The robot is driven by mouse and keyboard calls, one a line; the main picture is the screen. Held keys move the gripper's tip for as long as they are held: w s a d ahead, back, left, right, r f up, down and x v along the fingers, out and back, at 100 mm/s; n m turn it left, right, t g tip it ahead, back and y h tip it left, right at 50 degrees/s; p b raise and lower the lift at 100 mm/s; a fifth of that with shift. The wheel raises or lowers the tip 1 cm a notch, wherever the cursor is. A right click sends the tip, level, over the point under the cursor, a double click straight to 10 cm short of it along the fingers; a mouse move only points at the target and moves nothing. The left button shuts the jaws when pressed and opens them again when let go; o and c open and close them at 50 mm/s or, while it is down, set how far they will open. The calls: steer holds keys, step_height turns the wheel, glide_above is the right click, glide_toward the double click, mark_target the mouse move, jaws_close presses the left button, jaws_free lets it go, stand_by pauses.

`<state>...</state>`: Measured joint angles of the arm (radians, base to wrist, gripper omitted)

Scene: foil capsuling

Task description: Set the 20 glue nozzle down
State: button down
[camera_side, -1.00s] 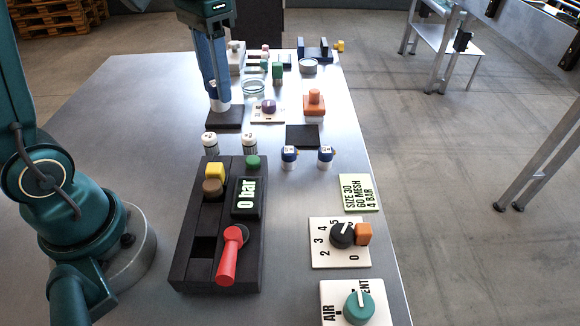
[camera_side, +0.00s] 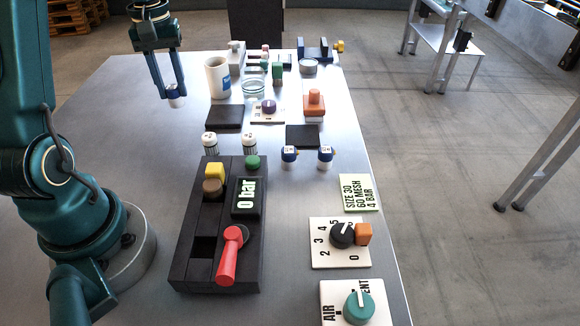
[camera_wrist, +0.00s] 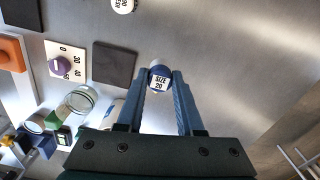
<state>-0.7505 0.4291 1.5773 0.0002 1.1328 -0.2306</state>
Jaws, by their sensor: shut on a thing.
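My gripper (camera_side: 174,92) is shut on the 20 glue nozzle (camera_side: 177,101), a small white and blue piece at its fingertips left of the white mug. In the wrist view the nozzle (camera_wrist: 159,80) shows a blue top and a "SIZE 20" label between my two fingers (camera_wrist: 160,85). It appears clear of the mug and the dark pads. I cannot tell whether its base touches the table.
A white mug (camera_side: 212,88) stands right of my gripper, with a dark square pad (camera_side: 225,124) nearer the camera. Several small nozzles (camera_side: 289,157) stand behind the black unit (camera_side: 180,255) with the red lever (camera_side: 227,262). The table's left side is bare.

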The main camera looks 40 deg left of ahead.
step_height(320, 180, down, 7)
steer(key=shift+f, duration=0.15)
steer(key=shift+f, duration=0.1)
stand_by(0.3)
steer(key=c, duration=0.5)
jaws_free()
steer(key=shift+c, duration=0.2)
